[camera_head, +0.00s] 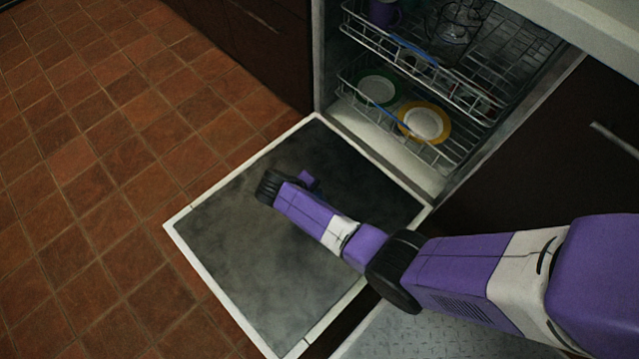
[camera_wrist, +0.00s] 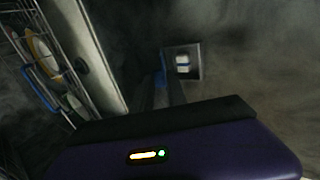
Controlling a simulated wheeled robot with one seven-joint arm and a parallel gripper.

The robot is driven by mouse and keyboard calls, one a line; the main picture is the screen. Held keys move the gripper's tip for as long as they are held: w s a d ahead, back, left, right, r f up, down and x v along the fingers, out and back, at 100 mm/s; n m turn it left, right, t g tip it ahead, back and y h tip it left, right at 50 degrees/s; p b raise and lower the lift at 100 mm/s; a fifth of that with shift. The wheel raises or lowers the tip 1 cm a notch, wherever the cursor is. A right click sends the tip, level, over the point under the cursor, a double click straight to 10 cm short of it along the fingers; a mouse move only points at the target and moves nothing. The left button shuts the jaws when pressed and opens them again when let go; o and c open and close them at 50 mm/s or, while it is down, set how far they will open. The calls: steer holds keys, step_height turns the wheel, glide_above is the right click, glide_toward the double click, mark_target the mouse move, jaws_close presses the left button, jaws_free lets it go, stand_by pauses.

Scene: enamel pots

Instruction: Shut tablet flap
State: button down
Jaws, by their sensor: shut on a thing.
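The dishwasher door (camera_head: 215,235) lies open and flat, its dark inner face up. In the wrist view, a small grey square tablet compartment (camera_wrist: 194,72) is set in that face, uncovered, with a white tablet (camera_wrist: 182,62) inside. A narrow bluish flap (camera_wrist: 160,72) stands raised at the compartment's left edge. My gripper (camera_wrist: 168,92) is at that edge, its dark fingers shut on the flap; the exact contact is dim and partly hidden. In the head view my arm reaches over the door and hides the compartment and my fingertips.
The lower rack (camera_head: 400,105) holds a green-rimmed plate (camera_head: 377,88) and a yellow-rimmed plate (camera_head: 424,122). The upper rack (camera_head: 425,58) carries a purple mug (camera_head: 383,12) and glassware. Tiled floor (camera_head: 100,180) lies open to the left. Dark cabinets (camera_head: 555,165) stand to the right.

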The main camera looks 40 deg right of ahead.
steer(key=a+f+h+b, duration=0.1)
steer(key=h+b, duration=0.1)
steer(key=b, duration=0.1)
steer(key=a+f+h+b, duration=0.2)
steer(key=b, duration=0.2)
steer(key=shift+w+h, duration=0.1)
steer(key=shift+h, duration=0.2)
steer(key=h+b, duration=0.1)
steer(key=b, duration=0.1)
steer(key=a+f+h+b, duration=0.1)
steer(key=b, duration=0.2)
steer(key=shift+a+h, duration=0.1)
steer(key=shift+h, duration=0.3)
steer(key=shift+a+f+h+b, duration=0.2)
steer(key=shift+h+b, duration=0.3)
steer(key=shift+b, duration=0.4)
steer(key=c, duration=1.4)
jaws_free()
steer(key=shift+r, duration=0.1)
